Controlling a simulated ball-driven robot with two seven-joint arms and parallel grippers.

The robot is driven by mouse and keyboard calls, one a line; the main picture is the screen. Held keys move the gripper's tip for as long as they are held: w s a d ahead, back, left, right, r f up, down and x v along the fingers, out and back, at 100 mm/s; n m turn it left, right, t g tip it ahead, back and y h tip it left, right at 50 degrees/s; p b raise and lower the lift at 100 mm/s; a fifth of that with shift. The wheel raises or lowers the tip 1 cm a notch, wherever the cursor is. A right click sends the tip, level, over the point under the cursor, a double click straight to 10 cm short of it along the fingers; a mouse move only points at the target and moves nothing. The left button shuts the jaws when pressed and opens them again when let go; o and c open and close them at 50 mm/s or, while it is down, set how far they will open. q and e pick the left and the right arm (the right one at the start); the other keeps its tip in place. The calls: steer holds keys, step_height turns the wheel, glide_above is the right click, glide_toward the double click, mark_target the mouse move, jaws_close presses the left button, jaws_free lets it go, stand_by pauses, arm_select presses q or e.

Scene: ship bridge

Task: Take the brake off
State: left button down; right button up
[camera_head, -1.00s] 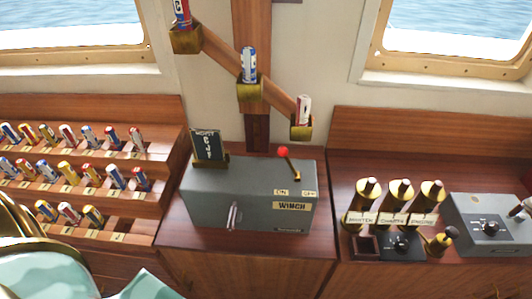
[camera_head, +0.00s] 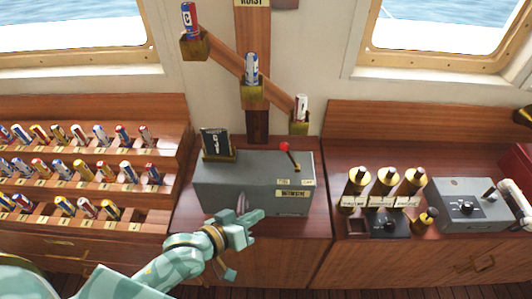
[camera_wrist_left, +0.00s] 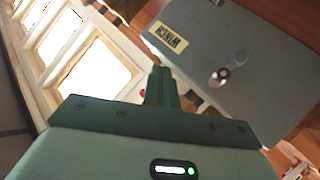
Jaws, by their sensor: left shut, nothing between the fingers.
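The grey winch box (camera_head: 225,190) stands on the wooden counter, with a WINCH label (camera_wrist_left: 168,37) on its front. A small metal handle (camera_head: 242,203) sits on its front face, partly behind my gripper; in the left wrist view a metal knob (camera_wrist_left: 219,76) shows on that face. A red-knobbed lever (camera_head: 290,157) stands on top near the ON and OFF plates. My left gripper (camera_head: 257,218) is shut and empty, in front of the box beside the handle; whether it touches is unclear. Its fingers (camera_wrist_left: 160,77) show closed in the wrist view. My right gripper is not in view.
Racks of coloured cylinders (camera_head: 80,170) are at left, a stepped holder (camera_head: 230,62) on the wall. Brass cylinders (camera_head: 387,180) and another grey control box (camera_head: 470,203) stand at right.

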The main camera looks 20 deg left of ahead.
mark_target(290, 157)
arm_select(q)
steer(key=w+a+r+n+t, duration=0.3)
steer(key=a+n+t, duration=0.3)
steer(key=n, duration=0.9)
steer(key=shift+w+a+r+y, duration=0.2)
steer(key=shift+w+a+y, duration=0.2)
steer(key=shift+w+a, duration=0.3)
steer(key=shift+d, duration=0.1)
steer(key=x, duration=0.9)
steer(key=shift+w+d+r+p, duration=0.1)
steer(key=shift+w+r+p, duration=0.1)
steer(key=shift+w+p, duration=0.15)
steer(key=w+d, duration=0.1)
steer(key=d, duration=0.1)
steer(key=shift+w+d+r+p, duration=0.35)
steer(key=shift+d, duration=0.05)
steer(key=shift+w+d, duration=0.15)
steer(key=shift+d, duration=0.2)
steer(key=shift+r, duration=0.1)
